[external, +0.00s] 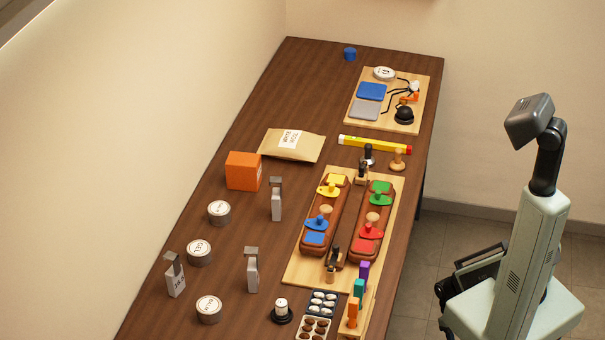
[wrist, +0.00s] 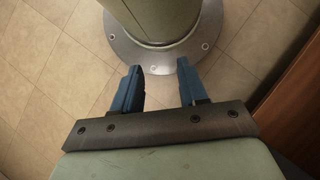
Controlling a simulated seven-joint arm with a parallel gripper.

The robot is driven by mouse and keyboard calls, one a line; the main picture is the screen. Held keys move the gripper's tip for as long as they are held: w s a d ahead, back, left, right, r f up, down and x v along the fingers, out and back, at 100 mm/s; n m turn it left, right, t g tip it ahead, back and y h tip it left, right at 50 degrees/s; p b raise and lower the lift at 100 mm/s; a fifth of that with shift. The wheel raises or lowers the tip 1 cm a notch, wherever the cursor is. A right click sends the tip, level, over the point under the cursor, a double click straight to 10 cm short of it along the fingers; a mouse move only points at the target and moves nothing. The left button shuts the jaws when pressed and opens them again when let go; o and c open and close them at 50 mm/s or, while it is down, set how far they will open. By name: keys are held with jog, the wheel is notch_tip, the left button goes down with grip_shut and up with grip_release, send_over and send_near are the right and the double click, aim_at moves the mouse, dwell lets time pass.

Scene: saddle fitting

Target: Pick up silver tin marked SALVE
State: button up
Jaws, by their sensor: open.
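Several round silver tins with white lids show in the external view. One tin (external: 219,212) is near the orange box, a second tin (external: 199,252) is below it, and a third tin (external: 209,309) is near the front. Another round tin (external: 384,73) lies on the far board. Their lettering is too small to read surely, so I cannot tell which is marked SALVE. My gripper (wrist: 160,88) is open and empty in the wrist view, its blue fingers apart above the tiled floor. It is off the table, far to the right of the tins.
Grey bottles (external: 252,272) stand among the tins on the brown table. An orange box (external: 243,171) and a paper packet (external: 291,145) lie behind. A wooden board (external: 294,278) with two saddle-like brown forms fills the middle right. Small trays (external: 313,328) sit at the front.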

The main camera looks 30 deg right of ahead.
jog(key=o, duration=1.1)
